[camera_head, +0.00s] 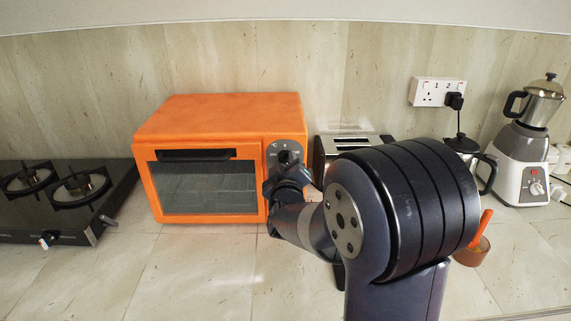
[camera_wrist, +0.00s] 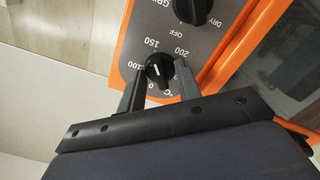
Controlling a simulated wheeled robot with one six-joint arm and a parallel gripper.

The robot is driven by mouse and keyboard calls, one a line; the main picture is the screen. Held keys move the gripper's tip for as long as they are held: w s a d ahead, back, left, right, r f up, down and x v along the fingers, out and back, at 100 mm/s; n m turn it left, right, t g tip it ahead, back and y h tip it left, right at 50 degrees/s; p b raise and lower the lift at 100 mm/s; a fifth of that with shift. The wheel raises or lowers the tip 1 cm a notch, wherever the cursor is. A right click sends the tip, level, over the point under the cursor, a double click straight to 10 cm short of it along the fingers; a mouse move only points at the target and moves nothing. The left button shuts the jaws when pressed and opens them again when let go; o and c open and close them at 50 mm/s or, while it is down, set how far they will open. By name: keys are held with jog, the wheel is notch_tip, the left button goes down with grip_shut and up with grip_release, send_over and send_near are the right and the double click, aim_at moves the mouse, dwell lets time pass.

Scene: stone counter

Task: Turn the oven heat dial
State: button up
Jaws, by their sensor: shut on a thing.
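The orange toaster oven (camera_head: 190,107) stands on the counter with its glass door closed. Its grey control panel is on the right of the front. In the wrist view the black heat dial (camera_wrist: 160,71) sits on that panel (camera_wrist: 200,45), with marks around it such as 100, 150 and 200. My gripper (camera_wrist: 158,82) has one finger on each side of the heat dial and is shut on it. A second black dial (camera_wrist: 192,10), marked OFF and DRY, is beside it. In the head view my gripper (camera_head: 287,172) and wrist cover much of the panel.
A toaster (camera_head: 345,143) stands just right of the oven, partly hidden by my arm. A gas hob (camera_head: 60,195) is at the left. A moka pot, a blender (camera_head: 525,155) and an orange-handled item (camera_head: 472,250) are at the right. The counter before the oven is clear.

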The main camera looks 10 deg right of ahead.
jog(key=o, duration=1)
jog(key=shift+c, duration=0.2)
jog(key=s+a+b, duration=0.1)
jog(key=s+a, duration=0.1)
jog(key=s, duration=0.8)
jog(key=shift+s, duration=0.3)
jog(key=w, duration=0.3)
jog(key=w+d, duration=0.1)
jog(key=w, duration=0.3)
jog(key=w+d+p, duration=0.1)
jog(key=w, duration=0.2)
jog(key=shift+w, duration=0.35)
